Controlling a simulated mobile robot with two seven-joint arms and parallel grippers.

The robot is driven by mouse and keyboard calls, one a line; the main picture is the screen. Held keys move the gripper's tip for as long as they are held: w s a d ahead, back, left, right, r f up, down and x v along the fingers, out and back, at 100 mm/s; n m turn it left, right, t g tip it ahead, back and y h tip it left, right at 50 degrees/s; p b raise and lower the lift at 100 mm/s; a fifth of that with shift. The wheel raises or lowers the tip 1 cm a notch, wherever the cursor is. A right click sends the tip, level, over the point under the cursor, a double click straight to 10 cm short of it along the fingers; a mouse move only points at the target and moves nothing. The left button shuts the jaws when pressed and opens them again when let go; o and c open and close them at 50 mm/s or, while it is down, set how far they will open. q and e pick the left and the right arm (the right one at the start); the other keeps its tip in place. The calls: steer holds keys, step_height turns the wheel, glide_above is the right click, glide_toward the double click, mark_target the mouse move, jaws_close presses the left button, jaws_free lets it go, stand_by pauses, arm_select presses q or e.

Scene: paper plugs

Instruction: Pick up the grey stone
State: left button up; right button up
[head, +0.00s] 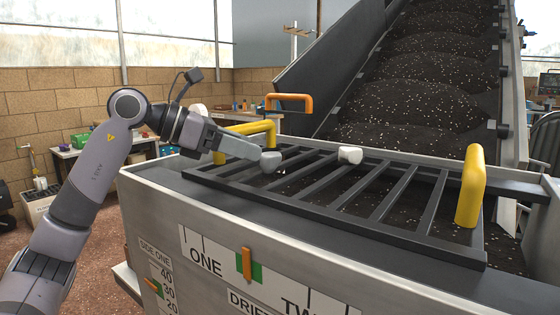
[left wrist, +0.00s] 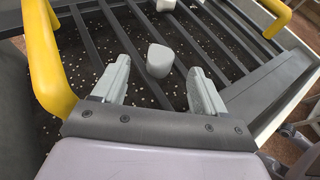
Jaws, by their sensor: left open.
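The grey stone (head: 271,161) rests on the dark bar grate (head: 378,202) on top of the grey bin, near its left side. It also shows in the left wrist view (left wrist: 159,58), just ahead of and between the fingertips. My left gripper (head: 257,154) reaches in from the left and is open, with its fingers at the stone; I cannot tell whether they touch it. In the left wrist view, dark gaps show on both sides between the stone and the fingers (left wrist: 160,73). My right gripper is not in view.
A paler stone (head: 349,154) sits farther right on the grate. Yellow handles stand at the grate's left (head: 250,133) and right (head: 471,187). An orange handle (head: 289,101) is behind. A conveyor heaped with dark soil (head: 425,70) rises at the back.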

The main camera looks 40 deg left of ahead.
mark_target(268, 154)
arm_select(q)
steer(key=shift+w+d+f, duration=0.2)
steer(key=shift+w+d, duration=0.15)
steer(key=shift+w, duration=0.25)
steer(key=p+x, duration=0.1)
steer(key=x, duration=0.2)
steer(key=shift+w+d+f+p, duration=0.15)
steer(key=shift+p, duration=0.2)
steer(key=shift+w+d+f, duration=0.2)
steer(key=shift+w+f, duration=0.05)
steer(key=shift+w, duration=0.15)
steer(key=c, duration=1.1)
